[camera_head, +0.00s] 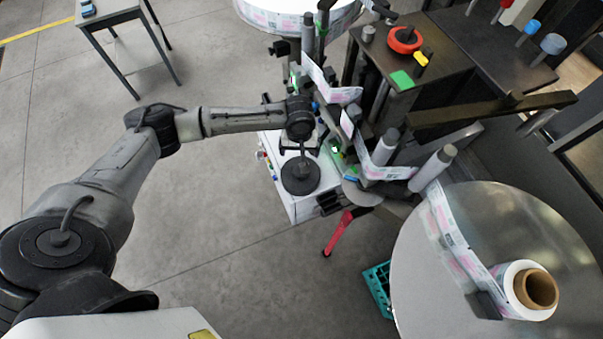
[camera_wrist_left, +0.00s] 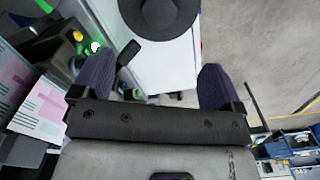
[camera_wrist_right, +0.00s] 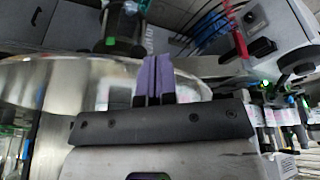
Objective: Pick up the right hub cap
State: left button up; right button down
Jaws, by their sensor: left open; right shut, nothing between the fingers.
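A black round disc with a raised centre, which looks like the hub cap (camera_head: 300,176), lies on a white cabinet (camera_head: 305,207) in the middle of the head view. It also shows at the top of the left wrist view (camera_wrist_left: 158,14), partly cut off. My left gripper (camera_wrist_left: 158,80) is open and empty, with the disc beyond its fingertips. In the head view it points down close to the disc; the wrist partly hides the fingers. My right gripper (camera_wrist_right: 153,78) is shut with nothing between its purple fingers, in front of a shiny metal disc. It is out of the head view.
A large metal reel plate (camera_head: 450,270) holds a label roll with a brown core (camera_head: 541,289) at lower right. Label web and rollers (camera_head: 432,169) stand right of the cabinet. A red lever (camera_head: 338,233) hangs below. Open floor (camera_head: 210,255) lies to the left.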

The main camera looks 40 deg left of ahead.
pick_arm(q)
send_over(300, 174)
jog(key=w+a, duration=0.1)
notch_tip(300, 174, down, 8)
jog(key=shift+w+p, duration=0.15)
jog(key=shift+p, duration=0.2)
jog(key=shift+w+a+f+p, duration=0.1)
jog(key=shift+f+p, duration=0.4)
jog(key=shift+f, duration=2.2)
jog(key=c, duration=1.2)
jog(key=shift+r, duration=0.1)
